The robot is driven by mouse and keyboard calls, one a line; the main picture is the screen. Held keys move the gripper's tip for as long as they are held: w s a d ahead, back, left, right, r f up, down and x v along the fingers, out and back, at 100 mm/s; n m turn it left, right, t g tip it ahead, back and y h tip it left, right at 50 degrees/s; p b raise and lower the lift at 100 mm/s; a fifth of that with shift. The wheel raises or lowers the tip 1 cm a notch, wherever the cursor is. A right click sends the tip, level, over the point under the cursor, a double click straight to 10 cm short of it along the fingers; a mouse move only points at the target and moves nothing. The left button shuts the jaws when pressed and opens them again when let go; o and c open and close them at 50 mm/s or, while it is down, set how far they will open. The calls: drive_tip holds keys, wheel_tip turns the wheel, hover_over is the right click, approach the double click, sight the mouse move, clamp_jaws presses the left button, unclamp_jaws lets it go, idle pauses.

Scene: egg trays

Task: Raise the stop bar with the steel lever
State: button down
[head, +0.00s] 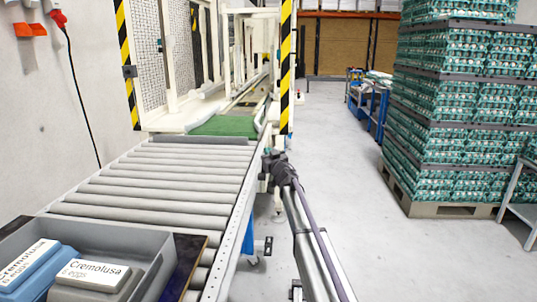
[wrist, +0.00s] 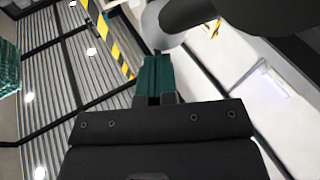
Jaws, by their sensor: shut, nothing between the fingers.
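A dark grey bar, which looks like the stop bar (head: 200,139), lies across the far end of the roller conveyor, in front of the green belt. My gripper (head: 268,157) is at the conveyor's right side rail near that far end, at the tip of my outstretched arm. In the wrist view my gripper's teal fingers (wrist: 156,62) are together with nothing between them. A pale rounded part (wrist: 158,28) and a dark rounded part (wrist: 195,12) are just beyond the fingertips; I cannot tell whether either is the steel lever, or whether the fingers touch them. The lever is not clearly visible in the head view.
The roller conveyor (head: 150,187) runs away from me. A grey crate (head: 153,278) with egg boxes stands at its near end. A striped post (head: 286,85) rises beyond my gripper. Stacked egg trays on a pallet (head: 440,209) stand right; the floor between is clear.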

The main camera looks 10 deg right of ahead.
drive_tip(key=shift+w, duration=0.2)
idle(0.4)
drive_tip(key=s+d+r+p, duration=0.4)
drive_tip(key=s+r+p, duration=0.5)
drive_tip(key=s, duration=0.1)
drive_tip(key=shift+d+f, duration=0.1)
